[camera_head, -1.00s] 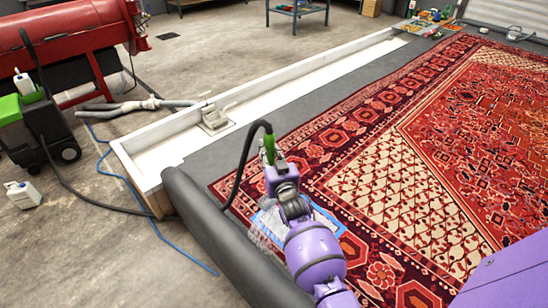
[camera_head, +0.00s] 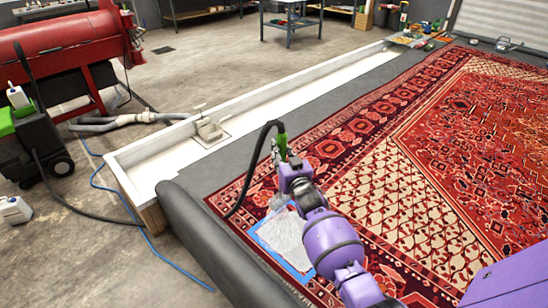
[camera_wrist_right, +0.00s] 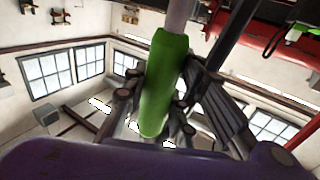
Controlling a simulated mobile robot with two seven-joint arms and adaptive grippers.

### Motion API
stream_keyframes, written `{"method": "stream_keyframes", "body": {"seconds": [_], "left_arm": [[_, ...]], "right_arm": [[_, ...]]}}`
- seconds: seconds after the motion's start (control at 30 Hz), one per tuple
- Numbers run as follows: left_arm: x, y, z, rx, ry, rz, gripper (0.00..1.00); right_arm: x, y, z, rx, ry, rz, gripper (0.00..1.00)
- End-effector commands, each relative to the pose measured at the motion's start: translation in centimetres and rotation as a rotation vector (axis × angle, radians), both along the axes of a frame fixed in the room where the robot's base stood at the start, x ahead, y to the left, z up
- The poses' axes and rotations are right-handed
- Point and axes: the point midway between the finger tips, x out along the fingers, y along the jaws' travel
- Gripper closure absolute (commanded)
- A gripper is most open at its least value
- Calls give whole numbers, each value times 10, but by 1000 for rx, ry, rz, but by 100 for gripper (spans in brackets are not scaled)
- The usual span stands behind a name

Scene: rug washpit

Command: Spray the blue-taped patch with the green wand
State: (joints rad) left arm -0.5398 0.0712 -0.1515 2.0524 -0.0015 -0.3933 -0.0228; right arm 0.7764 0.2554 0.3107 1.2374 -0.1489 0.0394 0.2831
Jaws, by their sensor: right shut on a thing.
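The green wand (camera_head: 282,141) is in my right gripper (camera_head: 288,164), above the rug's near left border. The gripper is shut on its green grip, which also shows in the right wrist view (camera_wrist_right: 164,85). A black hose arcs from the wand's top down to the left. The blue-taped patch (camera_head: 287,238) lies on the rug just below the gripper in the head view. Its inside looks pale grey-white, with blue tape along its edges. My right forearm covers its right side. The wand's lower end is hard to make out. My left gripper is not in view.
A grey rolled edge (camera_head: 215,250) runs along the rug's near left side. A white trough (camera_head: 155,160) with a drain fitting lies beyond it. A green-and-black machine (camera_head: 35,140) stands at left, with a blue hose (camera_head: 120,195) on the floor.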

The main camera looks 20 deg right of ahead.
Motion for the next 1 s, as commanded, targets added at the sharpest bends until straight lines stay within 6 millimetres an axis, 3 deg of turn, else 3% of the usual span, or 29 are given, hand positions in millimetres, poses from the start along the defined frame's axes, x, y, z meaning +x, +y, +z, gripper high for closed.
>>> {"method": "stream_keyframes", "body": {"seconds": [0.57,1.0], "left_arm": [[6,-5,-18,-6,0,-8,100],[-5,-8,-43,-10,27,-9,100]], "right_arm": [[23,-65,0,-3,-3,1,100],[41,-114,0,-5,-3,1,100]]}}
